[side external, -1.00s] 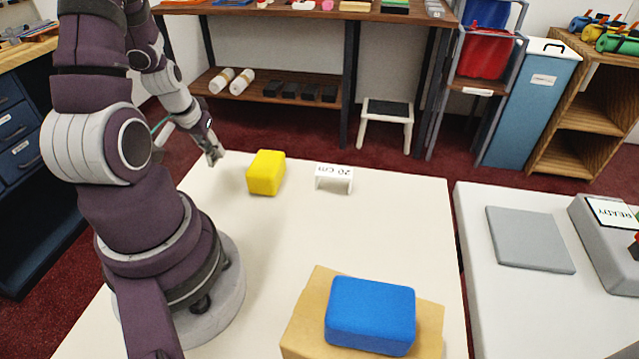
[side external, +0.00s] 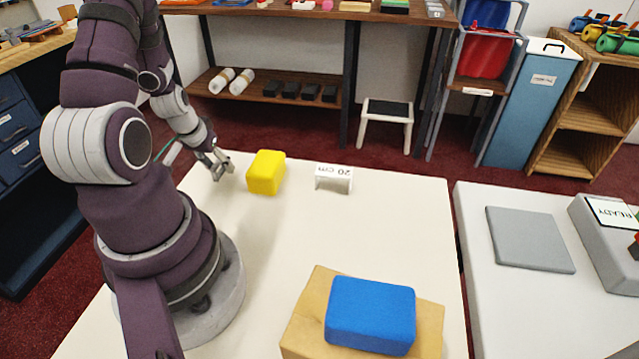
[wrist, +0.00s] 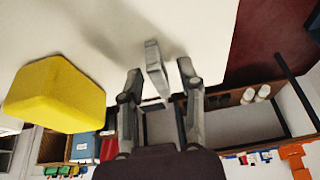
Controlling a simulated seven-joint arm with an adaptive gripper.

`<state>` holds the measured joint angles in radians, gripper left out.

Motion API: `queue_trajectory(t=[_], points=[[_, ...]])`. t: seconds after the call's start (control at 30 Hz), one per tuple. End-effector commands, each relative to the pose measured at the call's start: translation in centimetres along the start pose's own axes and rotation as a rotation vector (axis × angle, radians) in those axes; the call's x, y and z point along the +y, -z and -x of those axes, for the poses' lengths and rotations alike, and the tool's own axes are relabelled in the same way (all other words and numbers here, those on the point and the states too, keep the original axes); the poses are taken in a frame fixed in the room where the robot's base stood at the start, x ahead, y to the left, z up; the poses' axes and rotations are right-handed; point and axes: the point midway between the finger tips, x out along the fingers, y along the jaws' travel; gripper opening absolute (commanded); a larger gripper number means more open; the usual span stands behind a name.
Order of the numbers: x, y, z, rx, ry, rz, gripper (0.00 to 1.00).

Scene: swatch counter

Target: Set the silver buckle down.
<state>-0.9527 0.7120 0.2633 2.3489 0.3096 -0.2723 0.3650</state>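In the wrist view, the silver buckle (wrist: 155,62) is a narrow grey piece between the two fingertips of my gripper (wrist: 160,68). Gaps show between it and the fingers, so my gripper looks open around it. In the side external view, my gripper (side external: 223,168) is low at the far left corner of the white table (side external: 390,235), left of the yellow block. The buckle is too small there to tell from the fingers. I cannot tell whether it touches the table.
A yellow block (side external: 266,172) stands close to the right of my gripper. A small white "20 cm" marker (side external: 333,178) stands beyond it. A blue block (side external: 370,315) rests on a tan box (side external: 428,335) near the front. The middle of the table is clear.

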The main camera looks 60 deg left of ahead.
Motion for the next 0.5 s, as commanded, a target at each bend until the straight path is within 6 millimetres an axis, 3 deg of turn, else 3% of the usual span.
queue_trajectory(t=[0.23,0.5], points=[[0.0,0.2,1.1,0.003,0.002,0.0,0.37],[0.0,0.3,5.2,0.007,0.001,0.0,0.37]])
